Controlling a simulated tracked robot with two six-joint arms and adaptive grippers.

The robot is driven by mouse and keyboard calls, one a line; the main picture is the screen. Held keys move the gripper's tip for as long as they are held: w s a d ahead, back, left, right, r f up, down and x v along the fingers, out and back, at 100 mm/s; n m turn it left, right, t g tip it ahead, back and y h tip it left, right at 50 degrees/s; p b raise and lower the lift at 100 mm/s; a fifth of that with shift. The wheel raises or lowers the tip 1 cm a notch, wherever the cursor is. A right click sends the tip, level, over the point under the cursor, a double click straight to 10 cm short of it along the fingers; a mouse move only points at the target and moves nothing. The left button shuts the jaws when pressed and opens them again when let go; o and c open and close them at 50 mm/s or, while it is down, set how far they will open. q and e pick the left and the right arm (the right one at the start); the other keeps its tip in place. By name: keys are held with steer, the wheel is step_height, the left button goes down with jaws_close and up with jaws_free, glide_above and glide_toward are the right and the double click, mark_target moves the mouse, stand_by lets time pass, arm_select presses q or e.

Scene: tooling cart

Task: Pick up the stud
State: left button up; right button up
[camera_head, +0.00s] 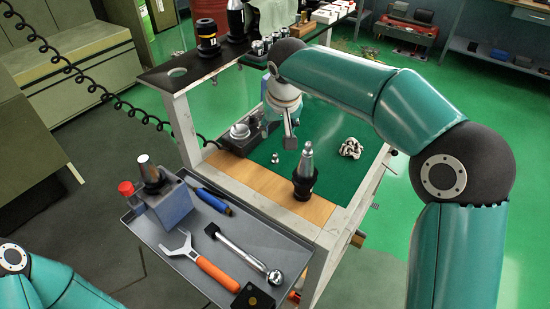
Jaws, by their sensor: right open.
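A small metallic stud (275,158) stands on the green mat (335,178) of the cart, just behind the wooden strip. My right gripper (285,135) hangs above the mat, pointing down, open and with nothing between its fingers. In the picture it is just above and slightly right of the stud, apart from it. My left gripper is out of view; only part of my left arm shows at the bottom left.
A tool holder (305,178) with a metal cone stands upright right of the stud. A silvery jawed part (350,148) lies at the mat's right. Round metal parts (240,131) sit at the left. The front tray (200,232) holds a wrench (208,264) and other tools.

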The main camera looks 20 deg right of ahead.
steer(key=p, duration=0.1)
glide_toward(275, 154)
steer(key=x, duration=0.5)
steer(key=shift+s+d, duration=0.1)
steer(key=shift+w+f+p, duration=0.25)
steer(key=shift+f+p, duration=0.15)
steer(key=shift+f, duration=0.1)
steer(key=p+x, duration=0.1)
steer(key=x, duration=0.3)
steer(key=shift+w+f, duration=0.1)
steer(key=shift+w, duration=0.05)
jaws_close()
